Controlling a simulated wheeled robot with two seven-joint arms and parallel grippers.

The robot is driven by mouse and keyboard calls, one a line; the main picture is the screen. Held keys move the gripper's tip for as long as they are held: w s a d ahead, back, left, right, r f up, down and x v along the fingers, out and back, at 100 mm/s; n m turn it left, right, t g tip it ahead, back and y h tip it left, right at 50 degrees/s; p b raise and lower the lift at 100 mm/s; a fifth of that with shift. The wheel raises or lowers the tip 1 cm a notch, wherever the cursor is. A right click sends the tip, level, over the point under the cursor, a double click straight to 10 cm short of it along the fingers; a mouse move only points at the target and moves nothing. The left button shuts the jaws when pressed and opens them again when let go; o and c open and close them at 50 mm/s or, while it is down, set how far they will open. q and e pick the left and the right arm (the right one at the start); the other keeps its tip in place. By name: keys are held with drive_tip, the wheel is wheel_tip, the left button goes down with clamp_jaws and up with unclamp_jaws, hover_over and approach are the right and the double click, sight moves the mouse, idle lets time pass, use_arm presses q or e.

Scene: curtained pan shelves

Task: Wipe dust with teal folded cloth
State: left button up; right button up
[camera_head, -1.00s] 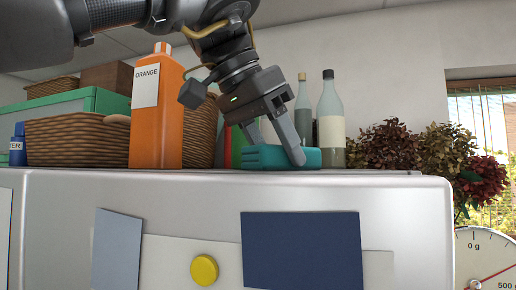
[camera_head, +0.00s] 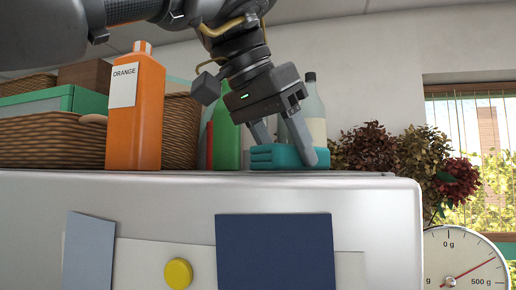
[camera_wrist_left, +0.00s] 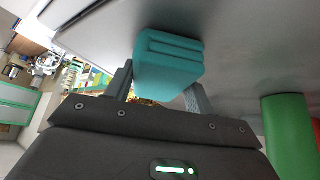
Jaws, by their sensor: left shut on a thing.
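The teal folded cloth (camera_head: 262,157) lies on top of a white cabinet or fridge (camera_head: 385,215), near its front edge. My left gripper (camera_head: 286,150) points down from above, shut on the cloth, with a finger in front of it. In the left wrist view the cloth (camera_wrist_left: 168,62) sits between the two fingers against the grey top surface. No dust can be made out in either view. My right gripper is not in view.
An orange bottle (camera_head: 136,115) and wicker baskets (camera_head: 45,140) stand left of the cloth. A green bottle (camera_head: 227,140) and a clear bottle (camera_head: 314,110) are close behind my gripper. Dried flowers (camera_head: 370,150) and a dial scale (camera_head: 462,265) are at the right.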

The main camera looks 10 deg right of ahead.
sight(256, 150)
use_arm(q)
drive_tip(key=shift+s+d+f, duration=0.1)
drive_tip(key=shift+s+d, duration=0.2)
drive_tip(key=shift+d, duration=0.45)
drive_tip(key=shift+s+d, duration=0.3)
drive_tip(key=shift+d, duration=0.45)
drive_tip(key=shift+w+a, duration=0.45)
drive_tip(key=shift+a, duration=0.65)
drive_tip(key=shift+w+a, duration=0.5)
drive_tip(key=shift+a, duration=0.65)
drive_tip(key=shift+w+a, duration=0.45)
drive_tip(key=shift+a, duration=0.65)
drive_tip(key=shift+a, duration=0.1)
drive_tip(key=shift+w+a+f, duration=0.1)
drive_tip(key=shift+w+a, duration=0.15)
drive_tip(key=shift+a, duration=0.4)
drive_tip(key=shift+w+a+f, duration=0.1)
drive_tip(key=shift+w+a, duration=0.1)
drive_tip(key=shift+a, duration=0.4)
drive_tip(key=shift+w+a+r, duration=0.1)
drive_tip(key=shift+w+a, duration=0.25)
drive_tip(key=shift+a, duration=0.45)
drive_tip(key=shift+w+a, duration=0.35)
drive_tip(key=shift+a, duration=0.4)
